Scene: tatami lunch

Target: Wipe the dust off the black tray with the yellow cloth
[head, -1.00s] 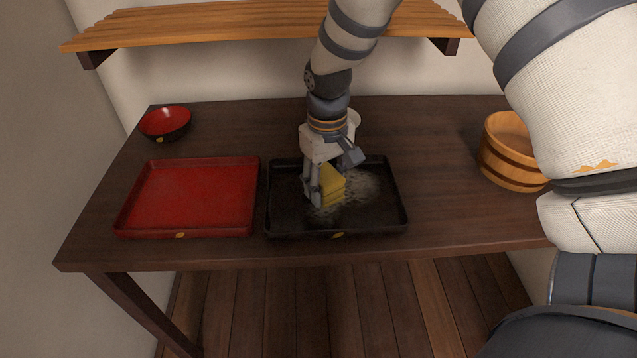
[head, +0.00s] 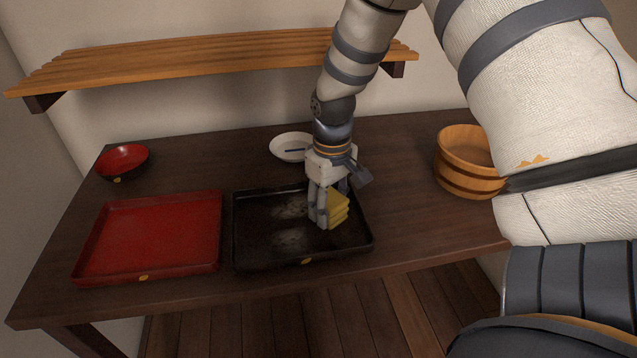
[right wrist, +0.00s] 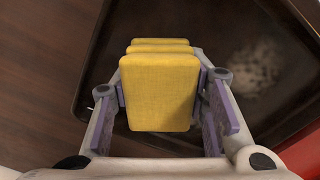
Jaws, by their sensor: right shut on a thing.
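The black tray (head: 250,262) lies on the dark table, right of the red tray. Pale dust (head: 292,240) shows in two patches in its middle and left part; a dust patch also shows in the right wrist view (right wrist: 257,72). My right gripper (head: 324,222) is shut on the folded yellow cloth (head: 339,210), over the right part of the black tray. In the right wrist view the cloth (right wrist: 160,92) sits between the two fingers. Whether it touches the tray floor is hard to tell. My left gripper is out of view.
A red tray (head: 150,237) lies close on the left, with a red and black bowl (head: 122,160) behind it. A white dish (head: 290,147) stands behind the black tray. A wooden tub (head: 468,165) stands at the right. A slatted shelf (head: 200,62) hangs above.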

